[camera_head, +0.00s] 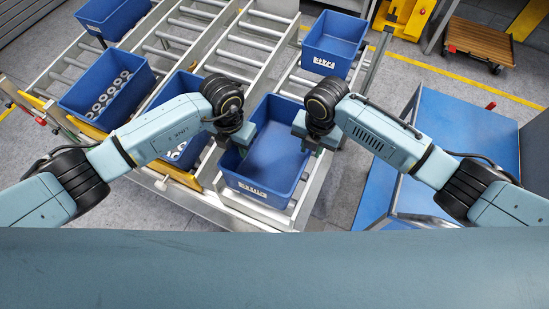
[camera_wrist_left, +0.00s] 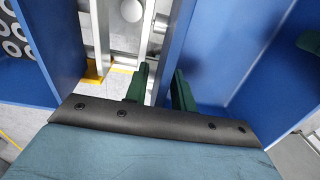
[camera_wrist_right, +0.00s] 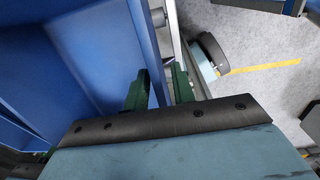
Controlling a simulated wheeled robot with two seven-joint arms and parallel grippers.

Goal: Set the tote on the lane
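An empty blue tote (camera_head: 270,157) with a white label on its near wall is at the near end of a roller lane (camera_head: 245,60), between my two grippers. Whether its base touches the lane is hidden. My left gripper (camera_head: 243,140) is at its left wall, and my right gripper (camera_head: 305,135) is at its right wall. In the left wrist view the narrowly spaced green fingers (camera_wrist_left: 160,90) straddle the tote wall (camera_wrist_left: 178,45). In the right wrist view the fingers (camera_wrist_right: 160,88) straddle the opposite wall (camera_wrist_right: 148,45). Both look closed on the walls.
Another blue tote (camera_head: 333,45) stands farther up the right lane. A tote of ring-shaped parts (camera_head: 107,90) and a partly hidden tote (camera_head: 185,90) stand left. A blue table (camera_head: 460,130) is at right. A wheeled wooden dolly (camera_head: 480,42) is at back right.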

